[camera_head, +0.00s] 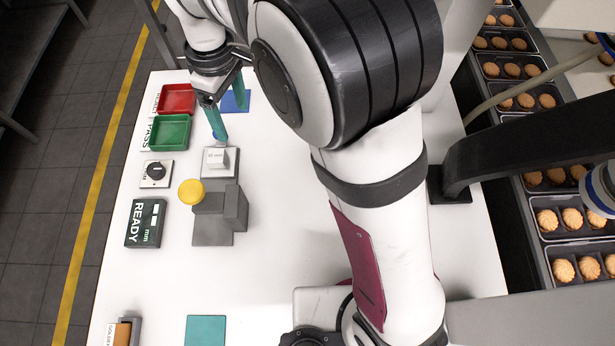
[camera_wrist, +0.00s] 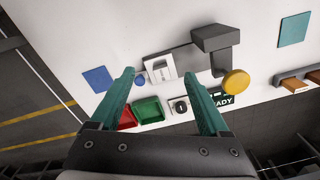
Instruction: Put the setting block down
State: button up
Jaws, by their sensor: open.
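The setting block (camera_head: 215,158) is a small pale block with a printed mm label. It sits on the grey base of the gauge (camera_head: 211,240), at its far end, and shows in the wrist view (camera_wrist: 161,70) beyond my fingertips. My gripper (camera_head: 230,118) is open, with its two teal fingers apart and nothing held between them. In the head view one fingertip is just beyond the block; whether it touches cannot be told. The wrist view shows both fingers (camera_wrist: 159,76) spread wide.
A yellow button (camera_head: 190,191), a READY display (camera_head: 145,223) and a dial (camera_head: 156,173) stand near the gauge. Red (camera_head: 176,98) and green (camera_head: 168,132) trays lie at left, a blue pad (camera_head: 236,101) behind. A teal pad (camera_head: 205,330) is in front. Biscuit trays (camera_head: 576,249) line the right.

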jog(key=s+d+r+m, duration=0.4)
jog(key=d+m, duration=0.1)
jog(key=d, duration=0.3)
jog(key=s+d+m, duration=0.5)
jog(key=s+m, duration=0.2)
jog(key=s, duration=0.1)
jog(key=s+d+f+m+y, duration=0.1)
jog(key=s+d+m, duration=0.5)
jog(key=s, duration=0.3)
jog(key=shift+s+f+m+y, duration=0.15)
jog(key=shift+s+m+y, duration=0.15)
jog(key=shift+m, duration=0.2)
